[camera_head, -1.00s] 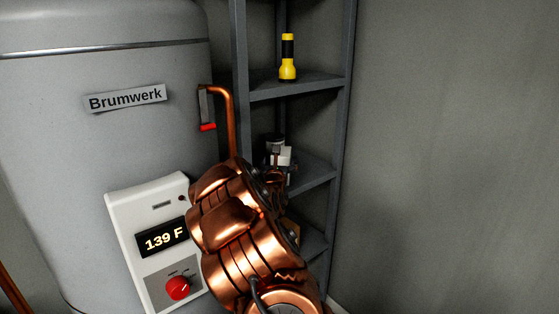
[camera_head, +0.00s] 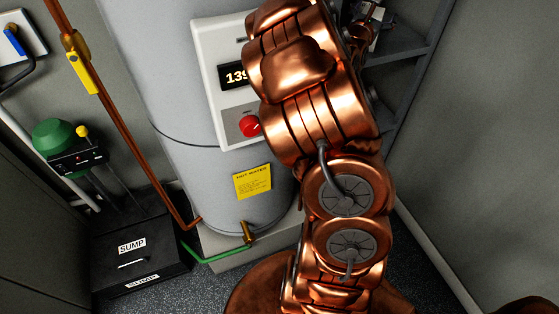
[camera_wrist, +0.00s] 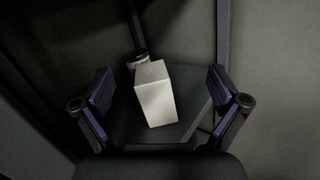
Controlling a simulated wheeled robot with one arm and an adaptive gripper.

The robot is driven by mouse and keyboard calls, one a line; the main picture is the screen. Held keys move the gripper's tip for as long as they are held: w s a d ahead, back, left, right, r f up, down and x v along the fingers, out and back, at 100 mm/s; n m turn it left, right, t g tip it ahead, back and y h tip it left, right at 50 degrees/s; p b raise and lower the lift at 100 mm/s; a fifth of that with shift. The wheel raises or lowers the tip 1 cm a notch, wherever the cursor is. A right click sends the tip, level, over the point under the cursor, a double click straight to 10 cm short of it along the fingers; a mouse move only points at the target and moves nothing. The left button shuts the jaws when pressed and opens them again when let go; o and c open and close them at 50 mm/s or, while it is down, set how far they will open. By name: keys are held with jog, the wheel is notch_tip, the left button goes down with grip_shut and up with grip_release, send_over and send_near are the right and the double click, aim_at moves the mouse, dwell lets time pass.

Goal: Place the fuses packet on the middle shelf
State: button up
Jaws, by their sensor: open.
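A pale, plain-faced box (camera_wrist: 156,95), seemingly the fuses packet, stands on a dark shelf (camera_wrist: 190,85) in the wrist view; no label is readable. My gripper (camera_wrist: 160,102) is open, with one finger to each side of the box and visible gaps between them. In the head view, a little of a pale thing (camera_head: 376,13), probably this box, shows at the top edge by the grey shelf (camera_head: 405,47). My arm hides most of the gripper there.
A small can-like container (camera_wrist: 138,61) stands just behind the box. A grey water heater (camera_head: 180,75) with a white control panel (camera_head: 207,45) is left of my arm. A black sump box (camera_head: 140,262) is at lower left. A bare wall is right of the shelves.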

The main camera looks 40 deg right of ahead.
jog(key=s+a+r+m+g+h, duration=0.1)
jog(key=s+a+r+m+g, duration=0.6)
jog(key=s+m, duration=0.4)
jog(key=s+a+f+m+g+y, duration=0.3)
jog(key=s+a+m+g, duration=0.1)
jog(key=s+a+m, duration=0.25)
jog(key=s+a+f+m+y, duration=0.2)
jog(key=s+a+f+y, duration=0.15)
jog(key=a+f, duration=0.45)
jog(key=s+a+f+m+y, duration=0.1)
jog(key=s+a+f+y, duration=0.1)
jog(key=a+f+y, duration=0.6)
jog(key=s+a+f+t+y, duration=0.1)
jog(key=a+y, duration=0.1)
jog(key=a, duration=1)
jog(key=s+a+f+t+y, duration=0.1)
jog(key=a+y, duration=0.1)
jog(key=a, duration=1.1)
jog(key=shift+s+f+y, duration=0.15)
jog(key=shift+s+y, duration=0.1)
jog(key=shift+y, duration=0.1)
